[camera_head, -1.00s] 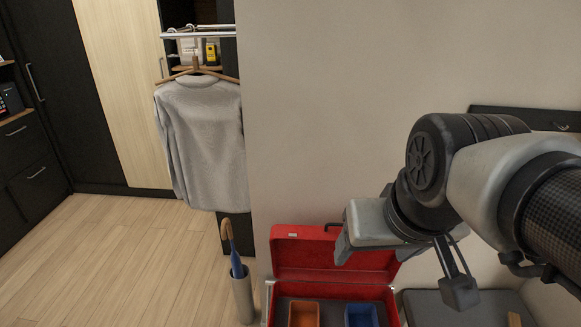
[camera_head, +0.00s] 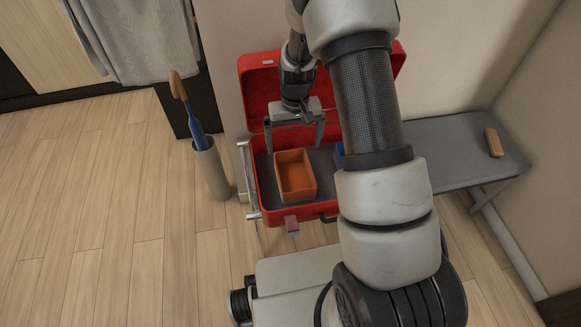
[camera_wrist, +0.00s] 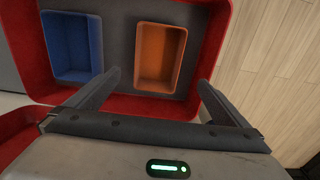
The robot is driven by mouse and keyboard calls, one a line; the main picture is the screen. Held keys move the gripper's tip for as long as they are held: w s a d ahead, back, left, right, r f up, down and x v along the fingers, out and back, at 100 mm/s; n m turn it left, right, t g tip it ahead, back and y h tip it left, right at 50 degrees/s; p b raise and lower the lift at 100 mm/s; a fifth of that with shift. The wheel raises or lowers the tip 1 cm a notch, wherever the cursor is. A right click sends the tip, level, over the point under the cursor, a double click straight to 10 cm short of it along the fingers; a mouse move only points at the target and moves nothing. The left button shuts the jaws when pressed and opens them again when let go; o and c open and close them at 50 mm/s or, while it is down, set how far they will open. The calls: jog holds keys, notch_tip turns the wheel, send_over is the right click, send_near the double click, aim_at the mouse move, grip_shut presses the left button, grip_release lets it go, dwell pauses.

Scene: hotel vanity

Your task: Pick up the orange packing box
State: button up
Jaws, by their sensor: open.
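The orange packing box (camera_head: 294,175) is an open-topped rectangular tray inside the open red suitcase (camera_head: 266,202). In the wrist view the orange box (camera_wrist: 160,55) lies ahead of and between my two fingers. My gripper (camera_head: 295,140) is open and empty, above the suitcase at the back side of the box. Its fingers (camera_wrist: 158,85) point toward the box and appear apart from it. A blue box (camera_wrist: 72,48) lies beside the orange one in the suitcase. In the head view my arm hides most of the blue box (camera_head: 339,155).
The suitcase lid (camera_head: 255,85) stands open behind my gripper. A grey bench (camera_head: 440,150) with a small brown object (camera_head: 494,142) is at the right. An umbrella stand (camera_head: 211,170) is left of the suitcase. The wooden floor (camera_head: 100,220) at left is clear.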

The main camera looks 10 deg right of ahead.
notch_tip(320, 180, down, 10)
jog(key=b, duration=0.4)
send_over(294, 181)
notch_tip(294, 181, down, 5)
jog(key=shift+f, duration=0.15)
jog(key=c, duration=0.9)
